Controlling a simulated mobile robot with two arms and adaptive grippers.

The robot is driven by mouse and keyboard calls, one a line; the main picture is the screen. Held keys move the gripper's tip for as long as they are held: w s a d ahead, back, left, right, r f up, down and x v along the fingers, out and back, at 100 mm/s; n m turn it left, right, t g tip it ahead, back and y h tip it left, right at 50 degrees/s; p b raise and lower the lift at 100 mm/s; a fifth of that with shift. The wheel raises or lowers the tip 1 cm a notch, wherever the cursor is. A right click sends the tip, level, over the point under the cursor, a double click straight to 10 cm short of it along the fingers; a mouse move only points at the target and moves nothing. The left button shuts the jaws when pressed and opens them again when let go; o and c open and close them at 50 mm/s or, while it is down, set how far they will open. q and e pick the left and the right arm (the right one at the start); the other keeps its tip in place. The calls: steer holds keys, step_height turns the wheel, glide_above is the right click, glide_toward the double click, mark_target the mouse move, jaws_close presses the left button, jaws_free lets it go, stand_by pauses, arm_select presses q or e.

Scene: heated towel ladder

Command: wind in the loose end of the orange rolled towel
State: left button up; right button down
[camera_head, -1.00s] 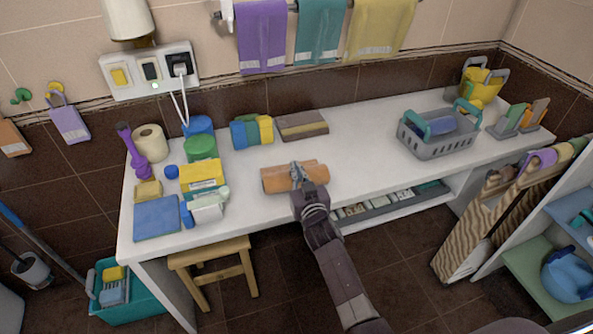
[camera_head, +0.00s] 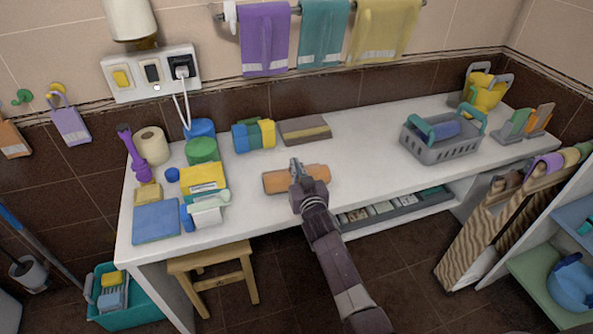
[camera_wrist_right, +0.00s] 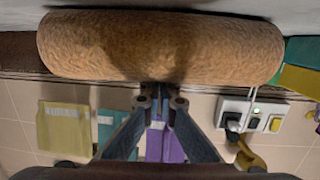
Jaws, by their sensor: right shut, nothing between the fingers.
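The orange rolled towel (camera_head: 277,182) lies on the white counter near its front edge, its length running left to right. My right gripper (camera_head: 296,165) is over the middle of the roll, shut and empty, and its arm hides part of the towel. In the right wrist view the towel (camera_wrist_right: 160,48) fills the top as a smooth, closed-looking roll. The shut fingertips (camera_wrist_right: 160,92) appear right at its lower edge there; I cannot tell if they touch it. No loose end is clearly visible. My left gripper is not in view.
Behind the roll lies a brown folded cloth (camera_head: 306,130), with blue, green and yellow blocks (camera_head: 254,135) beside it. A grey basket (camera_head: 440,140) stands to the right. The counter (camera_head: 365,160) between roll and basket is clear.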

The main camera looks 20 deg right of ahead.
steer(key=shift+w+f, duration=0.2)
steer(key=shift+w+f+b, duration=0.1)
steer(key=shift+w+b, duration=0.55)
steer(key=shift+w, duration=0.4)
steer(key=shift+d, duration=0.1)
